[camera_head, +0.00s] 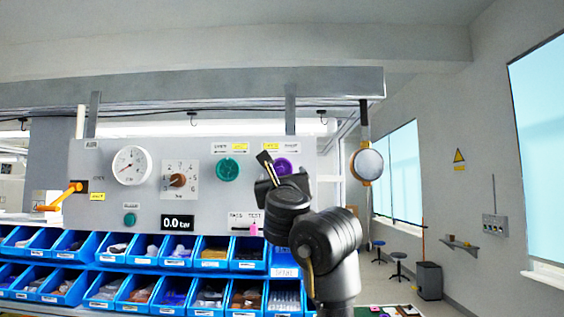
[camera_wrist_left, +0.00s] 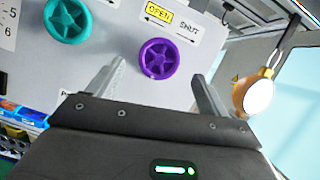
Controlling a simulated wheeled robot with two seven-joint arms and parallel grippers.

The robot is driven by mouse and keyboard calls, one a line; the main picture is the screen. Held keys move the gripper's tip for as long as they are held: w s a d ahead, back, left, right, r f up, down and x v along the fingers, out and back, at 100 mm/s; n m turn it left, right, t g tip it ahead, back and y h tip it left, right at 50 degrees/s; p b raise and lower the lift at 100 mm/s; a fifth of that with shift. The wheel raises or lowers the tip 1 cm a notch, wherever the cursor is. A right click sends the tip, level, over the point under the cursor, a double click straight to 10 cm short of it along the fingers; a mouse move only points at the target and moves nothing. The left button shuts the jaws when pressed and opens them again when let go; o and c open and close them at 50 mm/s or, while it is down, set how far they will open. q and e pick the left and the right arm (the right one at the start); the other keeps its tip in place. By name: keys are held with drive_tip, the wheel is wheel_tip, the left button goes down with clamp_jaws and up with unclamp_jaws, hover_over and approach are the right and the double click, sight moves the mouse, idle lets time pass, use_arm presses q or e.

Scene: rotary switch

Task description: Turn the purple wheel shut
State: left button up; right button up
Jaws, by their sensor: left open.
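The purple wheel (camera_head: 284,166) is on the right part of the grey panel, partly hidden behind my left gripper (camera_head: 268,165) in the head view. In the left wrist view the whole purple wheel (camera_wrist_left: 158,58) shows, with a spoked round face. My left gripper's two fingers (camera_wrist_left: 158,72) are open and empty. They appear on either side of the wheel in that view, pointing at the panel. I cannot tell whether they touch its rim. A label with a yellow OPEN part and a white SHUT part (camera_wrist_left: 173,22) sits above the wheel. My right gripper is not in view.
A green wheel (camera_head: 228,169) is left of the purple one. Blue bins (camera_head: 215,251) line up below. A round lamp-like disc (camera_head: 367,164) hangs at the right.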

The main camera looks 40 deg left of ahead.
sight(281, 170)
use_arm(q)
drive_tip(key=p+x, duration=0.2)
drive_tip(key=x, duration=0.3)
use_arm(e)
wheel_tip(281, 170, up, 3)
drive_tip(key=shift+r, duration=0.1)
use_arm(q)
drive_tip(key=shift+f, duration=0.1)
drive_tip(key=c, duration=1)
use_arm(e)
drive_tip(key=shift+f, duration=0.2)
